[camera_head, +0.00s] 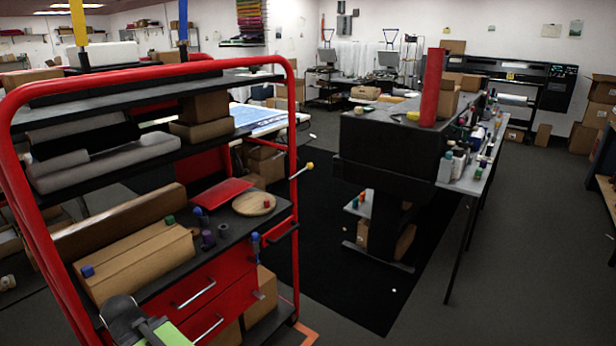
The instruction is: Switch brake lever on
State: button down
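A thin lever with a yellow knob (309,165) sticks out to the right from the red upright at the cart's right side. It angles slightly upward, and nothing touches it. I take it to be the brake lever, but no label shows. A dark grey and black part with a green panel, likely my arm's end with my gripper (122,318), shows at the bottom left in front of the cart's drawers. It is well left of and below the lever. Its fingers cannot be made out.
The red-framed cart (280,62) fills the left side, with boxes, a red tray (222,191) and a round wooden board (254,203) on its shelves. A black workbench (385,160) stands to the right. Dark floor between them is mostly clear.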

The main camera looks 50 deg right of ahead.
aim_at(309, 166)
jog(key=u, duration=0.15)
jog(key=k, duration=0.85)
jog(key=z, duration=0.75)
jog(key=i, duration=0.6)
jog(key=u, duration=0.1)
